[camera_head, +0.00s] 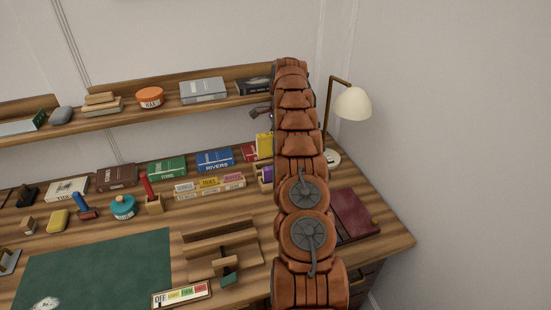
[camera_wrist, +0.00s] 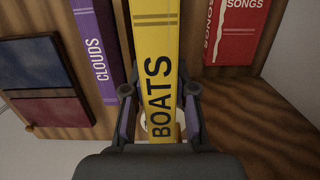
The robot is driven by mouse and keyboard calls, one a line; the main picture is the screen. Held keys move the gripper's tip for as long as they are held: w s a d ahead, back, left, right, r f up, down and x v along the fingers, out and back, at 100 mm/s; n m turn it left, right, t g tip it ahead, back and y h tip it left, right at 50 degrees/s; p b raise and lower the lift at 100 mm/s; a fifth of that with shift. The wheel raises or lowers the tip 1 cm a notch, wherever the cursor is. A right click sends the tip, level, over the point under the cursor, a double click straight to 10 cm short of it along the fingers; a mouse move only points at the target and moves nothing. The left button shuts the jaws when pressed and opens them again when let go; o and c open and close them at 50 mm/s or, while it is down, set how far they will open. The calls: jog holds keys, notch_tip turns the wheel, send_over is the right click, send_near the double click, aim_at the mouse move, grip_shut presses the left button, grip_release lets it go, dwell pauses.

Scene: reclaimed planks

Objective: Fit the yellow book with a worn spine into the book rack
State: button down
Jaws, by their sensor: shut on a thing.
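The yellow book (camera_wrist: 158,60), with BOATS on its spine, stands between the two fingers of my gripper (camera_wrist: 158,112), which is shut on it. In the head view the yellow book (camera_head: 264,146) shows just left of my arm, which hides much of it. A wooden piece that looks like the book rack (camera_wrist: 188,55) lies behind it in the wrist view. A purple CLOUDS book (camera_wrist: 97,50) is to the left of the yellow book and a red SONGS book (camera_wrist: 232,30) to the right. I cannot tell how far the yellow book is inside the rack.
A lamp (camera_head: 352,104) stands right of my arm, near a dark red flat book (camera_head: 352,214). Several books, including a blue RIVERS book (camera_head: 215,160), line the desk's back. A shelf (camera_head: 130,118) runs above. A green mat (camera_head: 95,268) lies at front left.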

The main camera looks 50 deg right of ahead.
notch_tip(320, 180, down, 8)
jog(key=shift+r+p, duration=0.25)
jog(key=shift+p, duration=1)
jog(key=shift+f, duration=0.45)
jog(key=shift+f, duration=0.15)
jog(key=c, duration=0.9)
grip_release()
jog(key=r+b, duration=0.1)
jog(key=r, duration=0.2)
jog(key=r+b, duration=0.1)
jog(key=r, duration=0.2)
jog(key=d+r+b, duration=0.1)
jog(key=r, duration=0.2)
jog(key=shift+s+r, duration=0.2)
jog(key=shift+r, duration=0.15)
jog(key=shift+s+d+r+p, duration=0.15)
jog(key=shift+r+p, duration=0.55)
jog(key=shift+r, duration=0.5)
